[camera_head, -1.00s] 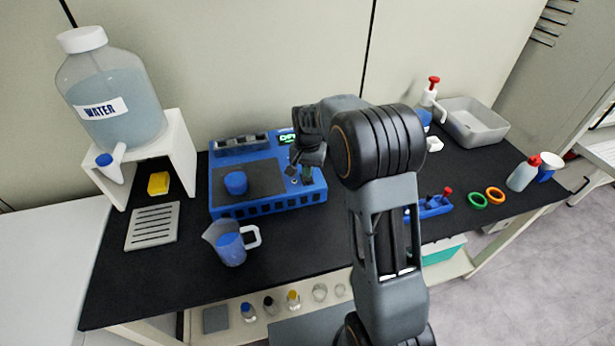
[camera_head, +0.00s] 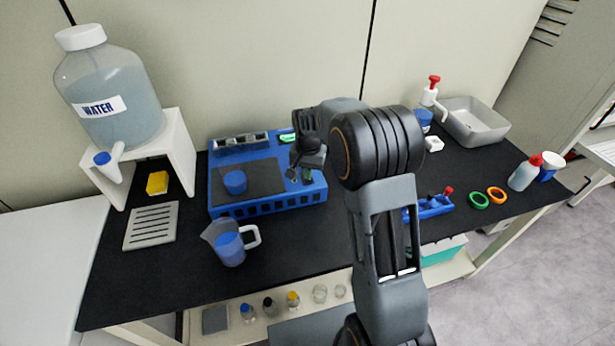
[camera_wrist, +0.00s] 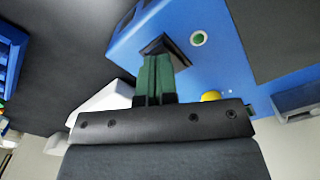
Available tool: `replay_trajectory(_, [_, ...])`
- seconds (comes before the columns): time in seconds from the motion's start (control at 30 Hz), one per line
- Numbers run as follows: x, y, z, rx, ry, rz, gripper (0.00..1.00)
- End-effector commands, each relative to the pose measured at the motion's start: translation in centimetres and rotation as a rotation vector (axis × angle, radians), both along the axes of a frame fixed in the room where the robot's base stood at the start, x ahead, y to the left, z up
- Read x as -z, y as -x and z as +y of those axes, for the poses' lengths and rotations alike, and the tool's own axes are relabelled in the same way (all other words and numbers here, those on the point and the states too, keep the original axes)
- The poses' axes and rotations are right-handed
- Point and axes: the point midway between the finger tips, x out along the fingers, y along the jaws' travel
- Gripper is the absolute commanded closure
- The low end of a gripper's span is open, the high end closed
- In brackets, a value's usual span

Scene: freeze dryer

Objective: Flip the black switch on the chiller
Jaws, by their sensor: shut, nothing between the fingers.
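The blue chiller (camera_head: 284,199) stands on the black bench top, left of my arm, with a dark flat top plate and a blue cup on it. Its blue face (camera_wrist: 215,65) fills the upper middle of the wrist view. There a small black square part (camera_wrist: 164,42), apparently the switch, lies right at the tips of my gripper (camera_wrist: 158,58). The green fingers are together, empty, and partly cover it; I cannot tell whether they touch it. My gripper (camera_head: 293,175) is over the chiller's right side in the head view, where the switch is hidden.
A measuring jug (camera_head: 229,246) stands in front of the chiller. A water bottle on a white stand (camera_head: 181,150) is at left.

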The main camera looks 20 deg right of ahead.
Motion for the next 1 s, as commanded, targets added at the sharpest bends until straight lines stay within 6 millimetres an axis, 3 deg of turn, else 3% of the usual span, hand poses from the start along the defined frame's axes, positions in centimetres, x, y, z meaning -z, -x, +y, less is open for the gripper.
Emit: replay_trajectory(1.0, [1.2, 0.0, 0.0, 0.000, 0.000, 0.001, 1.00])
